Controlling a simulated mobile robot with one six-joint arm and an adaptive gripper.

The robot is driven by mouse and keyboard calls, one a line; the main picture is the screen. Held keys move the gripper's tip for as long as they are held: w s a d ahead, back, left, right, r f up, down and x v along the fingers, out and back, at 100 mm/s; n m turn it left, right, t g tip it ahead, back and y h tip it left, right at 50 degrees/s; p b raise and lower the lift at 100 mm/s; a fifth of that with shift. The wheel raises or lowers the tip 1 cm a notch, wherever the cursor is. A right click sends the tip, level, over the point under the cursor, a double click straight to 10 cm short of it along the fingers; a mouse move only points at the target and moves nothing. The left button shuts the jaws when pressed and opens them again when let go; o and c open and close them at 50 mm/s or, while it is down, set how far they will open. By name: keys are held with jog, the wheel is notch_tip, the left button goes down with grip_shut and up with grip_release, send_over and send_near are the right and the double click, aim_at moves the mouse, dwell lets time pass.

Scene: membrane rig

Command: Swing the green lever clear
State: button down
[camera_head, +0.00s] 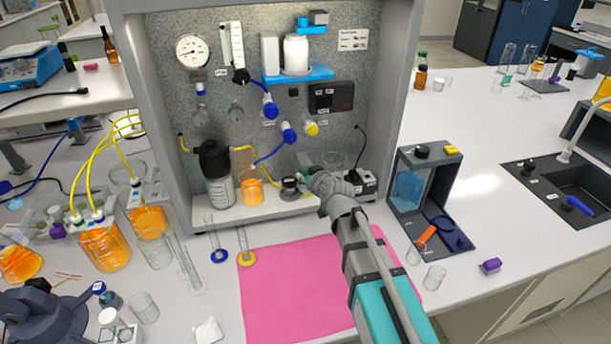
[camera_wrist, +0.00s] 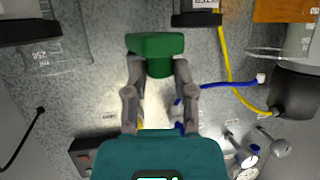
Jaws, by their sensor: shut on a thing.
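The green lever (camera_wrist: 157,45) shows in the wrist view as a wide green block with a short rounded stem below it. My gripper (camera_wrist: 158,72) has one finger on each side of the stem and is shut on it. In the head view my gripper (camera_head: 325,184) reaches into the lower right part of the rig (camera_head: 198,120), just above its floor. There my wrist and fingers mostly hide the lever, and its angle cannot be told.
A black pump-like box (camera_head: 362,181) stands close right of my gripper. A glass beaker (camera_wrist: 55,52) and a yellow tube (camera_wrist: 226,65) are near the lever. An orange-filled beaker (camera_head: 251,188) stands left.

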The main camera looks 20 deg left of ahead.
jog(key=shift+w+d+n+g+y, duration=0.2)
jog(key=shift+d+n+g+y, duration=0.15)
jog(key=shift+n+g, duration=0.25)
jog(key=shift+w+d+n+g+y, duration=0.4)
jog(key=shift+n+g+y, duration=0.2)
jog(key=shift+n+g, duration=0.6)
jog(key=shift+w+d+n+g+y, duration=0.4)
jog(key=shift+n+g+y, duration=0.15)
jog(key=shift+n+g, duration=0.65)
jog(key=shift+w+d+n+g+y, duration=0.35)
jog(key=shift+n+g+y, duration=0.25)
jog(key=shift+n+g, duration=0.6)
jog(key=shift+c, duration=2.2)
grip_release()
